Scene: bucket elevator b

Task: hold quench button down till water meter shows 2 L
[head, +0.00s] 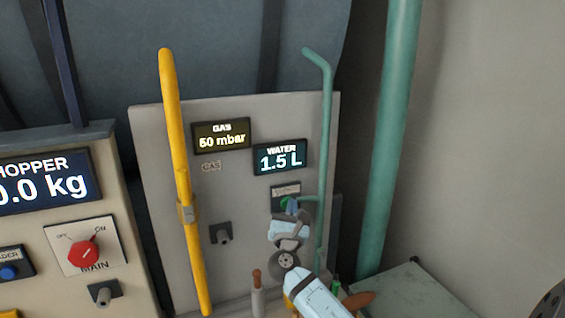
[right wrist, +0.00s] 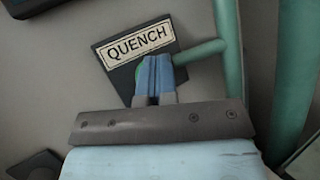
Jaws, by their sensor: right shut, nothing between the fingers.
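The water meter (head: 280,158) on the grey panel reads 1.5 L in the head view. Below it is the quench button (head: 284,203), a green button on a dark plate, mostly covered by my right gripper (head: 291,205). The right wrist view shows the QUENCH label (right wrist: 138,41) above my right gripper (right wrist: 153,62). Its blue fingers are shut together with nothing between them. Their tips are at the button, and only a sliver of green shows beside them. How far the button is pressed is hidden. My left gripper is not in view.
A gas meter (head: 221,136) reads 50 mbar beside a yellow pipe (head: 176,150). A thin green pipe (head: 326,130) runs close to the right of the button. The hopper panel (head: 75,222) with a red main switch (head: 83,253) stands at the left.

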